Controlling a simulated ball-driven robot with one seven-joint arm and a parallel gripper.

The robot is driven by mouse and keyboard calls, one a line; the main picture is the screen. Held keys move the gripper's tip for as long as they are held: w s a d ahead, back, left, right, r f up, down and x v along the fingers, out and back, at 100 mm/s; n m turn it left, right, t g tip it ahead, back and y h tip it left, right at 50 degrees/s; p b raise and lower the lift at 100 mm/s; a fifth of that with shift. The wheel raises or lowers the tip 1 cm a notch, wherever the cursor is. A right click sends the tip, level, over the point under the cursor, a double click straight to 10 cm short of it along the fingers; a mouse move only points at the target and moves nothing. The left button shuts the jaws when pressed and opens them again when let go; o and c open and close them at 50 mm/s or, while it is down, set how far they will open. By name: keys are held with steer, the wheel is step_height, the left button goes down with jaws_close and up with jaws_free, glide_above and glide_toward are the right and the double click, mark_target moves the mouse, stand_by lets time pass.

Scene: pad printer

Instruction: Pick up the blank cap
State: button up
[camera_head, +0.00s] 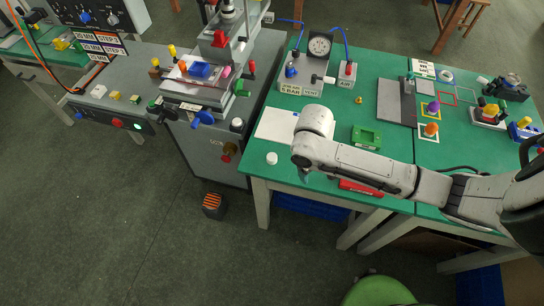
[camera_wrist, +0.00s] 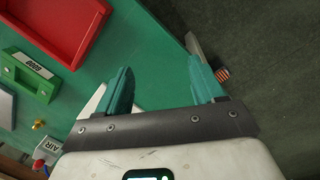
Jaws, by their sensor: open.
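A small white round cap (camera_head: 272,158), which looks like the blank cap, stands on the green table (camera_head: 262,176) near its front left corner, just below a white sheet. It is apart from my gripper, which is to its right in the head view. My arm's wrist hides most of the gripper there. In the wrist view, the two teal fingers of my gripper (camera_wrist: 160,66) are spread apart with nothing between them. I cannot make out the cap in the wrist view.
A white sheet (camera_head: 277,124) and a green block (camera_head: 366,136) lie nearby. A red tray (camera_wrist: 72,52) is at upper left in the wrist view. A striped box (camera_head: 213,206) is on the floor.

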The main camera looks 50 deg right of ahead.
steer(key=w+r+m, duration=0.1)
steer(key=w+r, duration=0.3)
steer(key=w, duration=0.4)
step_height(320, 180, up, 2)
steer(key=t, duration=0.1)
glide_above(272, 156)
steer(key=shift+m+y, duration=0.4)
steer(key=f, duration=0.4)
steer(key=shift+w+a+f+p, duration=0.2)
steer(key=shift+w+f+p, duration=0.05)
steer(key=shift+f+p, duration=0.1)
steer(key=shift+s+d+f+p, duration=0.1)
steer(key=shift+s+f+p, duration=0.1)
steer(key=shift+f, duration=1.15)
steer(key=shift+s+f+p, duration=0.1)
steer(key=shift+f+p, duration=0.1)
steer(key=shift+f, duration=1.1)
steer(key=c, duration=1.1)
steer(key=shift+r, duration=0.1)
steer(key=shift+c, duration=0.2)
